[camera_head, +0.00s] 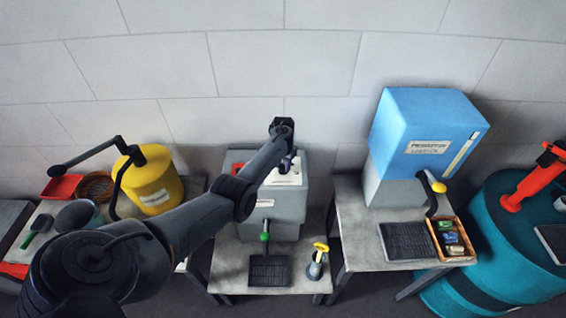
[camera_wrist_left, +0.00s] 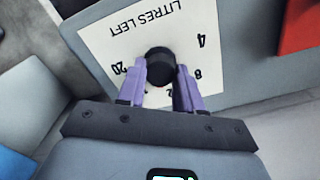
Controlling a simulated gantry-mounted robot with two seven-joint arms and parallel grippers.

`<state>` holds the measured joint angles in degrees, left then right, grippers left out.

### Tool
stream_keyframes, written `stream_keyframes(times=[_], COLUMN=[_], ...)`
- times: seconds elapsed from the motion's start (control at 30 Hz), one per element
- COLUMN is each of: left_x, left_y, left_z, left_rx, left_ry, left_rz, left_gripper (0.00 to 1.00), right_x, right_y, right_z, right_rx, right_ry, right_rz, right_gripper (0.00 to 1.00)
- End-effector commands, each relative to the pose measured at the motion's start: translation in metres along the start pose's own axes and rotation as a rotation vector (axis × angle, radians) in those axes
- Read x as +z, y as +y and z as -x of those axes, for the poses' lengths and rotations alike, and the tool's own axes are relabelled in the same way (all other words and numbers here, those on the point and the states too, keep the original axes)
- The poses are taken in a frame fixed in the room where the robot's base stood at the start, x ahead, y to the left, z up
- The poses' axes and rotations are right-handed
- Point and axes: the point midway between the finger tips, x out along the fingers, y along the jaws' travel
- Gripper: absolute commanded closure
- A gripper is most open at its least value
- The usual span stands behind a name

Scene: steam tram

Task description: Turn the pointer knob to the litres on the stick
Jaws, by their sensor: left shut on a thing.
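The pointer knob (camera_wrist_left: 160,63) is a round black knob on a white dial plate (camera_wrist_left: 112,42), seen in the left wrist view. The plate reads "LITRES LEFT" upside down, with several numbers around the knob; some are hidden by the fingers. My left gripper (camera_wrist_left: 160,75) has its purple fingertips shut on the knob's two sides. The knob's pointer mark cannot be made out. In the head view the dial plate (camera_head: 289,180) lies on top of a grey box (camera_head: 285,212), and my left gripper (camera_head: 287,163) is over it, hiding the knob. I cannot identify the stick for certain.
A yellow drum (camera_head: 155,180) stands left, partly behind my arm. A blue-topped dispenser (camera_head: 425,125) with a pale strip stands right. A yellow-handled item (camera_head: 318,260) stands in front of the grey box, by a black grate (camera_head: 269,271). A teal barrel (camera_head: 510,245) is far right.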

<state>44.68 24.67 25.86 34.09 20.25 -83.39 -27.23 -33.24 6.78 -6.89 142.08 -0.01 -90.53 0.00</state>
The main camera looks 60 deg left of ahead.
Motion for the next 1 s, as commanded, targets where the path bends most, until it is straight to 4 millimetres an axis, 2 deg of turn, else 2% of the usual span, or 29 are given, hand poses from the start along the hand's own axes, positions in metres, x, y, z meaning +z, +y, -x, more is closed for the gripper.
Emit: stream_keyframes(times=[0.43,1.0], left_x=[-0.0002,-0.0006], left_y=[0.0002,0.0000], left_z=[0.0012,0.0010], left_rx=[0.002,0.001], left_ry=[-0.001,0.001], left_rz=[0.293,0.362], left_gripper=[0.95,0.95], right_x=[-0.0024,-0.0019], right_y=[-0.0004,0.0019], right_z=[0.0071,0.0076], right_rx=[-0.002,0.005], right_ry=[0.000,-0.001], right_rz=[-0.003,0.006], right_gripper=[0.57,0.57])
